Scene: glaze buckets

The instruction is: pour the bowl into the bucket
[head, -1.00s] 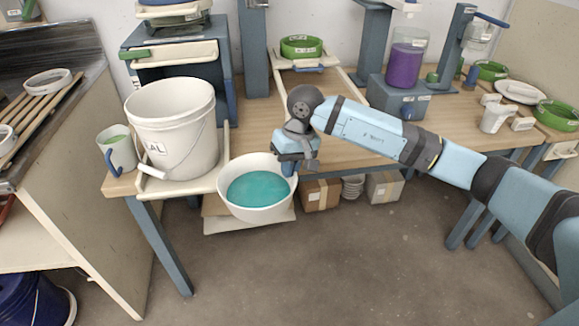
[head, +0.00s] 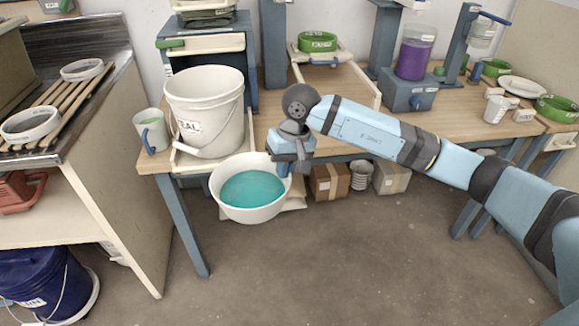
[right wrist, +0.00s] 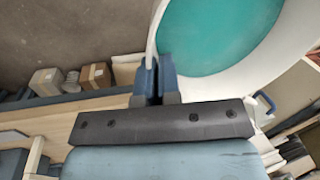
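A white bowl (head: 250,214) with teal glaze (head: 252,189) in it hangs in front of the table's front edge and looks about level. My right gripper (head: 285,170) is shut on the bowl's right rim. In the right wrist view the fingers (right wrist: 156,78) pinch the wall of the bowl (right wrist: 215,88). A white bucket (head: 205,105) with a partly hidden label stands upright on the table, behind and left of the bowl. A dark blue bucket (head: 45,282) with a wire handle is low at the far left. My left gripper is out of view.
A grey-white mug (head: 150,131) stands left of the white bucket, which sits on a cream tray (head: 185,160). A slatted rack with white rings (head: 82,69) is on the left bench. Cardboard boxes (head: 330,180) lie under the table. The floor in front is clear.

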